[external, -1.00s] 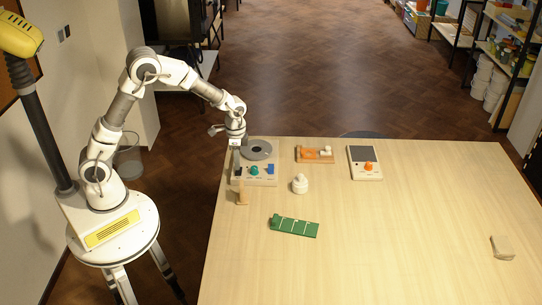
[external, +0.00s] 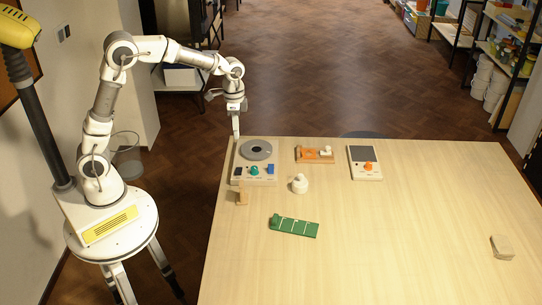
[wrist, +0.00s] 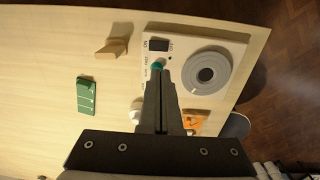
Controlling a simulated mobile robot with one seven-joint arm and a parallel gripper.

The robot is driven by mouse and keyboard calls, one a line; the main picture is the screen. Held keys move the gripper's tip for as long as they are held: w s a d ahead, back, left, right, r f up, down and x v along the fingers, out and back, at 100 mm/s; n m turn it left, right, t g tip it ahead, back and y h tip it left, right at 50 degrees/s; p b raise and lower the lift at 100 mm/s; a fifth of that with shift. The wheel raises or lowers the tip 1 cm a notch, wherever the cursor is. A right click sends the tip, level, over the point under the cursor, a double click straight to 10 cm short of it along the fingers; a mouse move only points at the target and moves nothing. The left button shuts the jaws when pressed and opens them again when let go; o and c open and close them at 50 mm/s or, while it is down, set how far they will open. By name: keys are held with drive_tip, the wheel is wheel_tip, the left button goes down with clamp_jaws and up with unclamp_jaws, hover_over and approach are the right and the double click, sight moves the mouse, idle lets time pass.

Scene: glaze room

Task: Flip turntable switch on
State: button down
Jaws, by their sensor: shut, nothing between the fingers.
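The turntable (external: 246,159) is a pale box with a dark grey disc (external: 257,150) on top, at the table's far left corner. Along its front are a small black switch (external: 238,171), a teal knob (external: 254,170) and a blue part (external: 270,168). In the wrist view, the black switch (wrist: 158,45) shows beside the teal knob (wrist: 157,65); which way the switch is set is too small to tell. My gripper (external: 236,136) is shut and empty, apart from and above the turntable's left side. Its fingers (wrist: 160,76) partly cover the box in the wrist view.
A wooden block (external: 242,198) stands just in front of the turntable. A white lidded jar (external: 299,184), a green board (external: 294,226), an orange-and-wood piece (external: 314,154) and a pale panel with an orange knob (external: 368,167) lie to the right. The table's right half is mostly clear.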

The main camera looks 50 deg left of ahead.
sight(238, 172)
drive_tip(key=shift+f, duration=0.1)
drive_tip(key=shift+a+r+g+h+b, duration=0.1)
drive_tip(key=shift+r+g+h+b, duration=0.1)
drive_tip(key=shift+g+h+b, duration=0.45)
drive_tip(key=shift+f+y, duration=0.1)
drive_tip(key=shift+y, duration=0.15)
drive_tip(key=f, duration=0.4)
drive_tip(key=d+f, duration=0.1)
drive_tip(key=f, duration=0.4)
drive_tip(key=s+f, duration=0.1)
drive_tip(key=f, duration=0.3)
drive_tip(key=shift+s+d+f+b, duration=0.1)
drive_tip(key=shift+d+f+b, duration=0.1)
drive_tip(key=shift+f+b, duration=0.15)
